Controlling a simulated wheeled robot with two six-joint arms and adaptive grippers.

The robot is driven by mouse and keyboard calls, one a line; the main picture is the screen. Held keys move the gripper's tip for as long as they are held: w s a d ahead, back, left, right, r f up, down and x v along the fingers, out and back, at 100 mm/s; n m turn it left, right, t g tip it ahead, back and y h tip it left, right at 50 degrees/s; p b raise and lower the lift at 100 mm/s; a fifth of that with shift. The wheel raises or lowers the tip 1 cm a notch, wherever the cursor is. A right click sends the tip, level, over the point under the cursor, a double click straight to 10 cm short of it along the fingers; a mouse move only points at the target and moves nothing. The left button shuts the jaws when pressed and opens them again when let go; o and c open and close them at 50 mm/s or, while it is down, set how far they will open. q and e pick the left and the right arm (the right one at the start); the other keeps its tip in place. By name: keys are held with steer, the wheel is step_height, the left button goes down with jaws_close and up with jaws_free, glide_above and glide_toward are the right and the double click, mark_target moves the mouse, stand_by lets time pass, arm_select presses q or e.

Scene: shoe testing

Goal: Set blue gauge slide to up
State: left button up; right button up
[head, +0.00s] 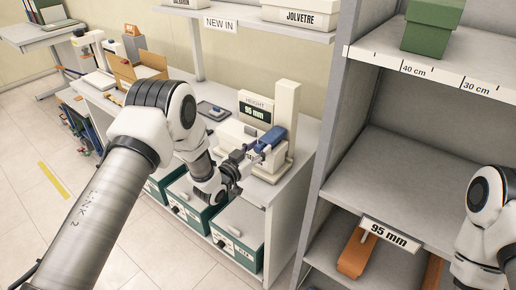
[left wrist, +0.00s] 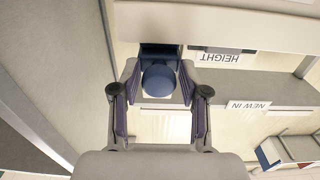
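The blue gauge slide (head: 271,138) sits on the cream upright of the height gauge (head: 287,105) on the bench, well below the post's top. In the left wrist view its round blue knob (left wrist: 160,81) lies between my left fingertips. My left gripper (head: 257,154) is at the front of the slide. In the left wrist view its fingers (left wrist: 159,92) are spread, with a small gap on each side of the knob. My right gripper is outside both views; only part of my right arm shows at the right edge.
A grey shelf unit (head: 325,150) stands close to the right of the gauge bench. A small dark tray (head: 212,111) lies left of the gauge. Green drawers (head: 237,238) are under the bench. An orange item (head: 355,253) lies on the low shelf by a 95 mm tag.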

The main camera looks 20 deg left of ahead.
arm_select(q)
steer(key=shift+s, duration=0.1)
jaws_close()
step_height(320, 180, up, 6)
steer(key=shift+f+p, duration=0.15)
steer(key=shift+p, duration=0.7)
steer(key=shift+r, duration=0.25)
steer(key=o, duration=0.5)
jaws_free()
steer(key=shift+o, duration=0.2)
